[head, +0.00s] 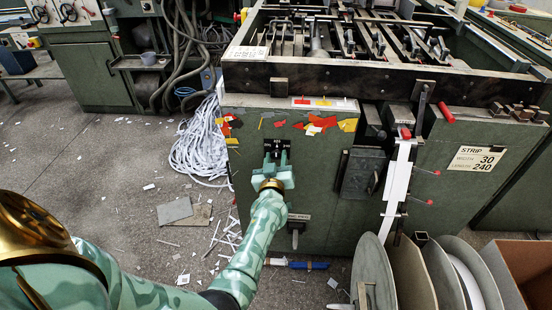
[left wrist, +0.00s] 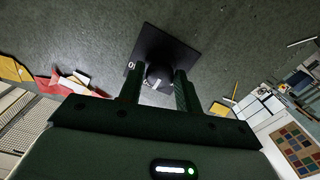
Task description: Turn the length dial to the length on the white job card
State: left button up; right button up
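The dial shows in the left wrist view as a round black knob (left wrist: 160,74) on a square black plate (left wrist: 152,45), with a small white mark on the knob. In the head view the dial plate (head: 275,146) is on the green machine front, its knob hidden behind my left gripper (head: 276,160). The gripper's two fingers (left wrist: 158,88) stand apart on either side of the knob; I see no clear contact. The dial's setting is too small to read. The white job card (head: 476,159) on the right panel reads STRIP, WIDTH 30, LENGTH 240. My right gripper is out of view.
A dark metal block (head: 362,172) and a white strip (head: 398,172) are to the right. Large reels (head: 372,268) stand in front. Paper strips (head: 200,145) litter the floor at left.

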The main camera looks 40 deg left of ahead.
pick_arm(q)
jog(key=c, duration=0.5)
jog(key=shift+n, duration=0.3)
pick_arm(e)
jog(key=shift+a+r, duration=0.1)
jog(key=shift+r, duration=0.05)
pick_arm(q)
jog(key=n+p, duration=0.1)
jog(key=n, duration=0.1)
jog(key=shift+n, duration=0.4)
jog(key=n+p, duration=0.1)
jog(key=n, duration=0.3)
jog(key=shift+f+n, duration=0.1)
jog(key=shift+n, duration=2)
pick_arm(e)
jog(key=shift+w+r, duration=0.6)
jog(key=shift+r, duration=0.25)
pick_arm(q)
jog(key=shift+n, duration=0.3)
jog(key=o, duration=1)
